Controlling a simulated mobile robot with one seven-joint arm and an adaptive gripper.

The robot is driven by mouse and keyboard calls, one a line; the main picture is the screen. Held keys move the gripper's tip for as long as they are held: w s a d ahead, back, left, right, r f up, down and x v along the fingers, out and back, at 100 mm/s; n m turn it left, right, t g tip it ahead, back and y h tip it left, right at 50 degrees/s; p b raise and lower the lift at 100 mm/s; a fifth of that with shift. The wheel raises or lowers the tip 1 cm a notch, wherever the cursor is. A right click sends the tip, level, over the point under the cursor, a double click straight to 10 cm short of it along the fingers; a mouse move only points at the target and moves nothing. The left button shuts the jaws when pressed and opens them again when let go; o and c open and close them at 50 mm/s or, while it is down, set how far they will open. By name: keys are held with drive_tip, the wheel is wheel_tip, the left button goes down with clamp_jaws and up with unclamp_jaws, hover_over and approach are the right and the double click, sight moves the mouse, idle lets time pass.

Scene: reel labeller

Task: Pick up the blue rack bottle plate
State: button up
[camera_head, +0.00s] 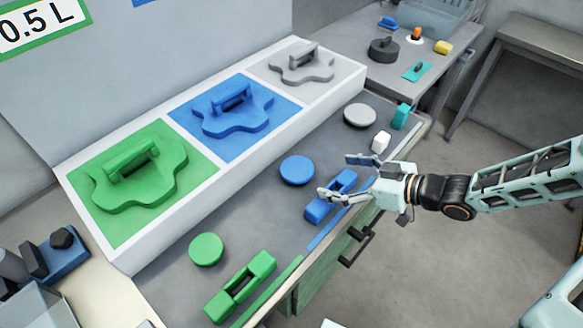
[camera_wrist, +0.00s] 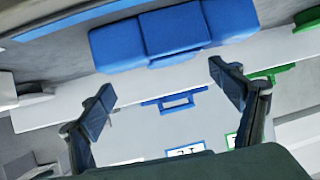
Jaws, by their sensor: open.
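A blue wavy-edged plate with a raised handle (camera_head: 236,116) lies on the blue square of the white raised rack. A blue round disc (camera_head: 297,170) and a blue block with a low middle (camera_head: 320,209) lie on the grey bench in front of it. My gripper (camera_head: 345,178) is open and empty, close to the blue block at the bench's front edge. In the wrist view, the blue block (camera_wrist: 165,38) shows beyond my open fingertips (camera_wrist: 163,82).
The rack also holds a green plate (camera_head: 138,180) and a grey plate (camera_head: 303,66). A green disc (camera_head: 206,249), green block (camera_head: 240,287), grey disc (camera_head: 360,115) and small white block (camera_head: 380,141) are on the bench.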

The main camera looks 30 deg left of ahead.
sight(301, 170)
drive_tip(key=shift+s+a+n+g+y, duration=0.3)
drive_tip(key=shift+s+a+n+y, duration=0.15)
drive_tip(key=shift+a, duration=0.25)
drive_tip(key=b+x, duration=0.1)
drive_tip(key=x, duration=0.3)
drive_tip(key=shift+a, duration=0.35)
drive_tip(key=shift+x, duration=3.1)
drive_tip(key=shift+d, duration=0.1)
drive_tip(key=shift+c, duration=0.4)
drive_tip(key=c, duration=1.2)
